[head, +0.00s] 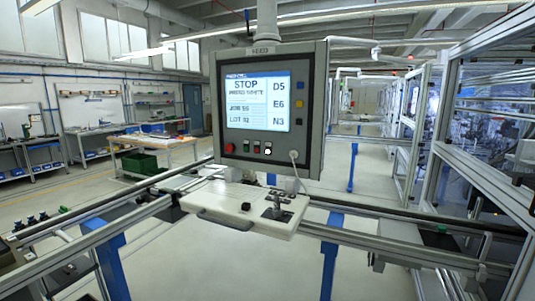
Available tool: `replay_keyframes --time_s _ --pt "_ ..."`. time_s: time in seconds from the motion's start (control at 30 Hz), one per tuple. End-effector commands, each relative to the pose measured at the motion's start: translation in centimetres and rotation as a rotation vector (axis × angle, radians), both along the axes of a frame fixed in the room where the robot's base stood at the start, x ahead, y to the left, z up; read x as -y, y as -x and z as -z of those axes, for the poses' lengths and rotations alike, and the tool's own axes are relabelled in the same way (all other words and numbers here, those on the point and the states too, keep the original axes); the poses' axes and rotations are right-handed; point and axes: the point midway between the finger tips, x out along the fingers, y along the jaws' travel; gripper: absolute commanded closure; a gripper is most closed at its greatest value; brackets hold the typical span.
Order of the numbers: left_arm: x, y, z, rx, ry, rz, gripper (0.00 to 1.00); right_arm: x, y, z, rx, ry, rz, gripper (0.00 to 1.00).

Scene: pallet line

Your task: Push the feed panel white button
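The feed panel (313,150) is a grey box hanging from a post at the centre of the head view. Its lit screen (257,101) reads "STOP" with a smaller line that seems to say "PRESS WHITE". Below the screen is a row of small buttons. A red round one (229,148) sits at the left, then a green one (246,145) and a red one (257,146). The white button (267,149) is at the right end of the row, small and partly dark. Nothing covers it. Neither of my grippers shows in the head view.
A pale shelf (235,212) with a small joystick (277,206) juts out below the panel. A white cable (297,168) hangs at the panel's lower right. Metal rails (365,232) cross in front, and a framed machine cell stands at right. A green crate (139,163) is behind left.

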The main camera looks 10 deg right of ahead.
Motion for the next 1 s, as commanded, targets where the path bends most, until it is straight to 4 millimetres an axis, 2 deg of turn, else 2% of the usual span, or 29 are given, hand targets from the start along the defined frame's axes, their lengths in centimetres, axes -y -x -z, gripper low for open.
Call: replay_keyframes --time_s 0.03,0.2,0.3,1.0 --pt "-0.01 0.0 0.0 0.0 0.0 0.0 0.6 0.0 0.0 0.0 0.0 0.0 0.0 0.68" --pt "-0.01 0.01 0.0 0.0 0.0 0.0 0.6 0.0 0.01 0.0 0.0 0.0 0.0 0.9" --pt "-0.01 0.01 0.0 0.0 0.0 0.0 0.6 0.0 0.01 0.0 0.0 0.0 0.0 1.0" --pt "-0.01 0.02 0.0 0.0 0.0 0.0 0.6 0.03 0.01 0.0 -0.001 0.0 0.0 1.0"
